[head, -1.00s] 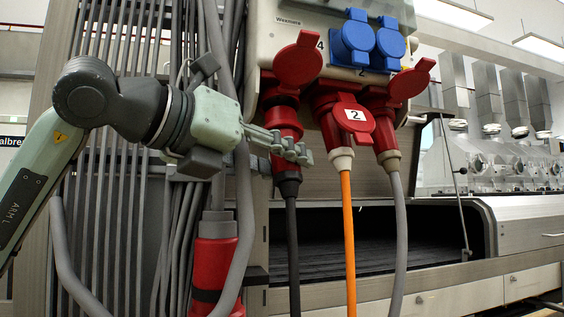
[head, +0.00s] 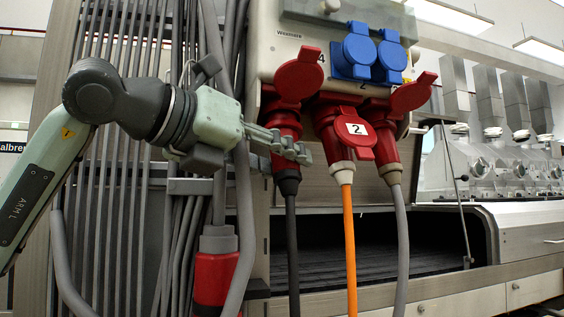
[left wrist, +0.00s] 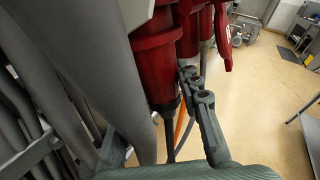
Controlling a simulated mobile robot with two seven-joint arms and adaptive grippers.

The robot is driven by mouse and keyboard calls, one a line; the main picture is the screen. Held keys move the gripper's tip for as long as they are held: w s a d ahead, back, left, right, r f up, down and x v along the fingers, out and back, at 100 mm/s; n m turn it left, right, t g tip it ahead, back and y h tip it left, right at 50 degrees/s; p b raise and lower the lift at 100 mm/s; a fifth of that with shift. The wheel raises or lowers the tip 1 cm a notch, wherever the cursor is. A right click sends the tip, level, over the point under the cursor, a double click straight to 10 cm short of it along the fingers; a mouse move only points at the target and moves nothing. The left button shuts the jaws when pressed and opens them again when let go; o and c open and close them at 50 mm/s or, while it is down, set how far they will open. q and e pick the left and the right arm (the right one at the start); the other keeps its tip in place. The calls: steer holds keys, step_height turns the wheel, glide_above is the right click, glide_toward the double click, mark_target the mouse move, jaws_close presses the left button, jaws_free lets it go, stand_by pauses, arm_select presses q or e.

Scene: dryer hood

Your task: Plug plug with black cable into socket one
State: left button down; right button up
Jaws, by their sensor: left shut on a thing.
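My left gripper (head: 294,150) is shut on the red plug with the black cable (head: 283,125) and holds it upright. The plug's upper end meets the leftmost red socket under the box, and its rim is hard to tell apart from the socket. That socket's round red lid (head: 300,75) hangs open in front. The black cable (head: 291,240) hangs straight down. In the left wrist view the red plug body (left wrist: 160,55) is beside my fingers, with its dark lower end and cable below. No number for this socket is clearly readable. My right gripper is not in view.
Two blue sockets (head: 357,50) are above. Grey hoses (head: 242,190) and another red connector (head: 213,275) stand close to my left wrist.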

arm_select(q)
steer(key=shift+w+a+r+p, duration=0.15)
steer(key=shift+r+p, duration=0.1)
steer(key=shift+r, duration=0.25)
steer(key=shift+w+r+p, duration=0.15)
steer(key=shift+r+p, duration=0.05)
steer(key=shift+r, duration=0.25)
steer(key=c, duration=1)
jaws_free()
steer(key=shift+f, duration=0.1)
steer(key=v, duration=1.2)
